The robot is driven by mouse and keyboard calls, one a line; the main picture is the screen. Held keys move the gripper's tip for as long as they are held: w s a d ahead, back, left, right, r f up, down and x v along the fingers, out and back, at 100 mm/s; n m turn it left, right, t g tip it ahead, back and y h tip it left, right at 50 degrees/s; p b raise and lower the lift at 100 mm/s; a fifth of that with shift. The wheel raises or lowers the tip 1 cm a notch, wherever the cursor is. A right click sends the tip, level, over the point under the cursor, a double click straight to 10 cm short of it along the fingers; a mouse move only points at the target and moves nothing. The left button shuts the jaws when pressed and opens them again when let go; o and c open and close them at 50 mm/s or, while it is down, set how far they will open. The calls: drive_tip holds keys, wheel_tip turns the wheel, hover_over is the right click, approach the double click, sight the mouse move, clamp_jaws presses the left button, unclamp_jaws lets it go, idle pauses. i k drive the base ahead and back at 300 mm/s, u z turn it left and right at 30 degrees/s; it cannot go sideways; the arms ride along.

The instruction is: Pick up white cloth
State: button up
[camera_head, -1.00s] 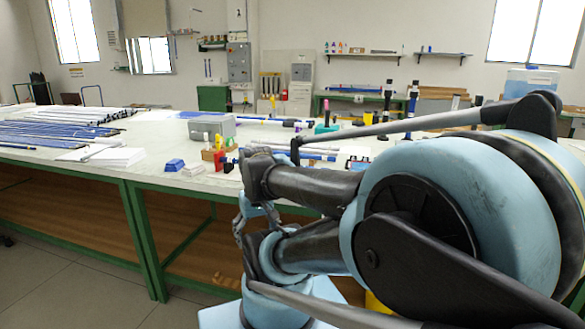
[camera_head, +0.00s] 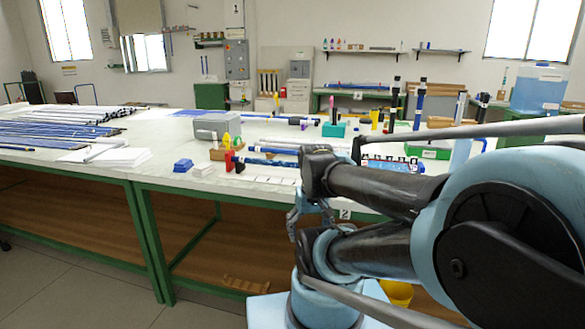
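A small white folded piece (camera_head: 203,170), which looks like the white cloth, lies near the front edge of the long white table (camera_head: 150,178). It sits just right of a similar blue folded piece (camera_head: 183,165). My gripper (camera_head: 303,222) hangs in front of the table edge, right of the white piece and clearly apart from it. The gripper is small and partly merged with my arm, so its fingers cannot be made out well.
White sheets (camera_head: 105,156) and long blue and white rods (camera_head: 50,135) lie on the left. A grey box (camera_head: 217,126), a wooden block with coloured tools (camera_head: 225,154) and a red clamp (camera_head: 229,161) stand behind the white piece. The front left table edge is clear.

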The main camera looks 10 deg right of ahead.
sight(203, 170)
drive_tip(key=z, duration=0.65)
drive_tip(key=k, duration=1.15)
drive_tip(key=u, duration=1.1)
drive_tip(key=i, duration=1)
drive_tip(key=z, duration=0.1)
